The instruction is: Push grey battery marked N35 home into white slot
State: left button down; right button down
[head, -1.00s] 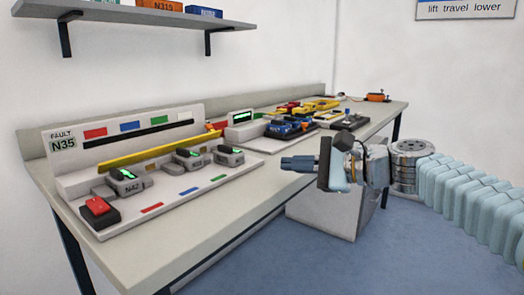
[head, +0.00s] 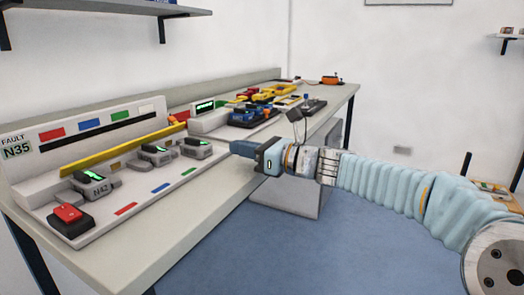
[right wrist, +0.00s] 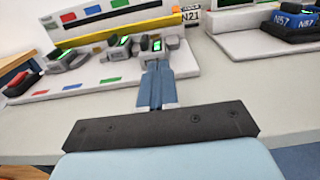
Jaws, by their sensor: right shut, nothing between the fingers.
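The white rack (head: 140,191) stands on the bench, with coloured marks on its back panel and front deck. A grey battery marked N42 (head: 90,183) sits at its left. Two more grey batteries, a middle one (head: 155,154) and a right one (head: 197,148), show green lights; I cannot read their labels, so I cannot tell which is N35. A sign (head: 17,149) reads FAULT N35. My right gripper (head: 233,147) is shut and empty, just right of the right battery. In the right wrist view its fingertips (right wrist: 156,66) point at that battery (right wrist: 157,46). My left gripper is out of view.
A yellow bar (head: 125,150) runs along the rack behind the batteries. A red block (head: 68,214) is at the rack's left front. Blue and yellow batteries (head: 262,103) stand farther back. The bench front strip (head: 150,245) is clear.

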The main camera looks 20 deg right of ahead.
aim_at(196, 146)
jog(key=x, duration=0.5)
jog(key=shift+w+a, duration=0.15)
jog(key=shift+w, duration=0.1)
jog(key=shift+a, duration=0.1)
jog(key=x, duration=0.3)
jog(key=shift+w+a+p, duration=0.1)
jog(key=shift+w+p, duration=0.1)
jog(key=shift+p, duration=0.15)
jog(key=shift+s, duration=0.1)
